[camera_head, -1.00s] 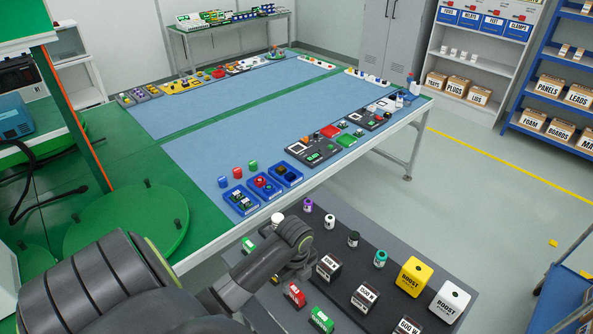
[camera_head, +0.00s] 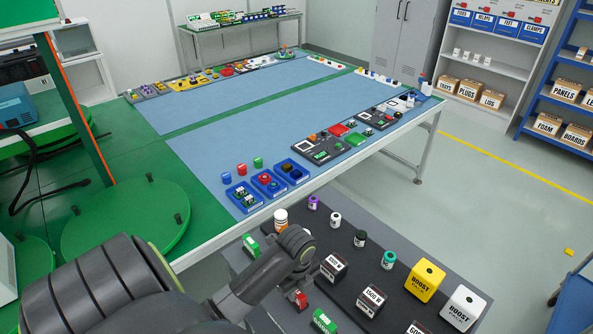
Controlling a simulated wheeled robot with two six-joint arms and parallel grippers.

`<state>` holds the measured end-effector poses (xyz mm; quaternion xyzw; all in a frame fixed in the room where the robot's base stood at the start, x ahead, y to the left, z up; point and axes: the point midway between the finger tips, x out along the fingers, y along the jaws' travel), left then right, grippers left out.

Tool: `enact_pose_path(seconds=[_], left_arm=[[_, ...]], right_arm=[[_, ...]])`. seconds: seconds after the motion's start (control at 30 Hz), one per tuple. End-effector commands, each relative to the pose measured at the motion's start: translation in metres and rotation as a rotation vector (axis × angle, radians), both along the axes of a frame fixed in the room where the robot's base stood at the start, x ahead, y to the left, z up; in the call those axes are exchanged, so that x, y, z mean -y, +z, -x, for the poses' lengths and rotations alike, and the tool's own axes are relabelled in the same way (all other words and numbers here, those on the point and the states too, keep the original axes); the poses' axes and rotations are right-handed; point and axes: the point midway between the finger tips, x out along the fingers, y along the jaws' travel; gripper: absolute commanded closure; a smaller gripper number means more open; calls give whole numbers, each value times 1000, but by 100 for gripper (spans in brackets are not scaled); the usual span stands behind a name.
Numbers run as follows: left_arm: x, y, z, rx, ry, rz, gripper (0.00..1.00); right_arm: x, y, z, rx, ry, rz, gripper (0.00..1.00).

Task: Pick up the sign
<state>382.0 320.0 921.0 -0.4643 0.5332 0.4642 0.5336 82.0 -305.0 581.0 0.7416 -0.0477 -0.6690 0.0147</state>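I cannot make out an object that is clearly a sign. My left arm comes in from the bottom left, and its wrist reaches over the dark mat (camera_head: 345,245) on the low grey surface. My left gripper (camera_head: 302,284) points down beyond the wrist, and its fingers are mostly hidden, so I cannot tell whether it is open or what is between them. A red block (camera_head: 298,299) sits just below it, partly covered by my arm. A green labelled block (camera_head: 325,320) and a black box marked 1500 W (camera_head: 371,301) stand nearby. My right gripper is out of view.
A yellow box (camera_head: 425,281) and a white box (camera_head: 463,306) stand at the mat's right. Small jars, including a teal one (camera_head: 388,261), line its far side. A long table (camera_head: 205,165) with blue trays (camera_head: 242,198) lies behind.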

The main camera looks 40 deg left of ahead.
Motion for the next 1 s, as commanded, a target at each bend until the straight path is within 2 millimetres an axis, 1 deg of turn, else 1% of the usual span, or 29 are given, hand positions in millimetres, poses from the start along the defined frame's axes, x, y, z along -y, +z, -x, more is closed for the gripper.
enact_pose_path(seconds=[0.03, 0.1, 0.13, 0.37, 0.47, 0.57, 0.67, 0.73, 0.77, 0.8, 1.0], left_arm=[[0, 0, 0, 0, 0, 0, 89], [0, 0, 0, 0, 0, 0, 98], [0, 0, 0, 0, 0, 0, 100], [0, 0, 0, 0, 0, -1, 100], [0, 4, -1, 2, 0, -1, 100], [-1, 14, -2, 5, -2, -1, 100], [-1, 32, -2, 7, -3, -3, 100], [-1, 50, -2, 8, -4, -5, 100], [-1, 59, -1, 6, -3, -3, 100], [0, 68, 0, 1, 0, -1, 100], [0, 90, 0, 0, 1, 0, 100]], right_arm=[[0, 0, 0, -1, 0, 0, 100], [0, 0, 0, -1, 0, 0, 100], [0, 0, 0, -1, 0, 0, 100], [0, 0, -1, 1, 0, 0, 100], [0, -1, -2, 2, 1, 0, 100], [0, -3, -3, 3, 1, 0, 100], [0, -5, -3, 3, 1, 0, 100], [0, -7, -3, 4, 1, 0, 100], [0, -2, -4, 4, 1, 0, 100], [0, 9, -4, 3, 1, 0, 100], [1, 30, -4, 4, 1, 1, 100]])
